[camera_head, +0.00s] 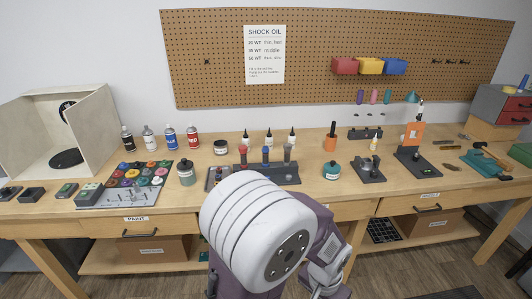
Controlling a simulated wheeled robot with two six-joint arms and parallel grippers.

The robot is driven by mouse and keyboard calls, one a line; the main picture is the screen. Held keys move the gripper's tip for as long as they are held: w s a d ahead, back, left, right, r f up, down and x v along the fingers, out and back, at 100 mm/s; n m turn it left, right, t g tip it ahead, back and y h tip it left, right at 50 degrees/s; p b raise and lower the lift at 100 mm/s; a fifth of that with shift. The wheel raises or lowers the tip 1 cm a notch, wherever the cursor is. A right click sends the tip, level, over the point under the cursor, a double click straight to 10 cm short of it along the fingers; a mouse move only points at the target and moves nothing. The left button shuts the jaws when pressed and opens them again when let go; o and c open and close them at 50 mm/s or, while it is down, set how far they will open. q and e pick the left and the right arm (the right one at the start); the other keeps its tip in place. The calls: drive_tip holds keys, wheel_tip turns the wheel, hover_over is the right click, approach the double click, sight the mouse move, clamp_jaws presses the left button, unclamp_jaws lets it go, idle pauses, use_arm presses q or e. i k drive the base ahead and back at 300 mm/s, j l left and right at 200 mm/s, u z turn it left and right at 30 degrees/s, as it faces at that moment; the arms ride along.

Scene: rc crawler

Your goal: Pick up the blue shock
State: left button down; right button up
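A blue shock (266,155) stands upright in a dark rack (291,179) near the middle of the workbench. A red shock (243,156) stands to its left and a grey one (287,153) to its right. One of my arms rises in the front centre, its large white rounded link hiding the rack's lower left part and the bench edge. I cannot tell which arm it is. No gripper fingers can be made out in this view.
Three dropper bottles (269,138) stand behind the rack. A dark jar (221,147) and a grey-green jar (186,172) are to the left, with a paint tray (137,174) beyond. A teal jar (331,169) and black stands (368,170) are to the right.

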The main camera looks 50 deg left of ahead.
sight(265, 150)
drive_tip(key=u, duration=1.7)
